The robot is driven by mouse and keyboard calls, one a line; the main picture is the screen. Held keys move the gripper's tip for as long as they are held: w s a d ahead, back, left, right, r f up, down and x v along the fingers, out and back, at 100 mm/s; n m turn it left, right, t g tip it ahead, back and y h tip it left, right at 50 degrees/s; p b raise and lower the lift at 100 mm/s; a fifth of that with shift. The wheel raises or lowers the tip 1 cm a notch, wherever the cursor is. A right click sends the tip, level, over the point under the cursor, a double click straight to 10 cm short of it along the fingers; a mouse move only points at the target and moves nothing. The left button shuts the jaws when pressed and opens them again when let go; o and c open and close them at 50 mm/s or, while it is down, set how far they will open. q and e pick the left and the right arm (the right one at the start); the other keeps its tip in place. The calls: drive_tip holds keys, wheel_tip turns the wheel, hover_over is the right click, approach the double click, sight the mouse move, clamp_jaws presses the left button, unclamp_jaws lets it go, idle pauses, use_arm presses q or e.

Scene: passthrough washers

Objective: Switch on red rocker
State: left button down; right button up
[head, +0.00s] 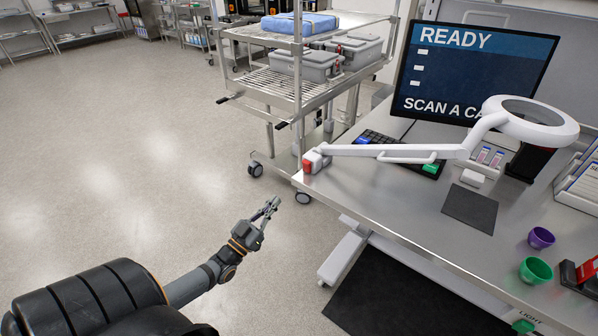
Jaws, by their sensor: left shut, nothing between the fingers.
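A small red part (307,165) sits on the white clamp of the magnifier lamp (400,151), at the near left corner of the steel bench (400,200). A second red part (589,270) shows on a black block at the right edge, cut off by the picture. I cannot tell which, if either, is the red rocker. My left gripper (273,204) is shut and empty. It is in the air over the floor, left of the bench and apart from it. My right gripper is not in view.
A wire cart (290,87) with grey bins stands behind the bench corner. The bench holds a monitor (475,68), a dark pad (470,208), a purple cup (541,238) and a green cup (536,270). A "LIGHT" label shows on the front edge. The floor at left is clear.

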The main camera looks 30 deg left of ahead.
sight(305, 164)
use_arm(q)
drive_tip(key=x, duration=1.2)
drive_tip(key=shift+w, duration=0.7)
drive_tip(key=shift+r, duration=0.1)
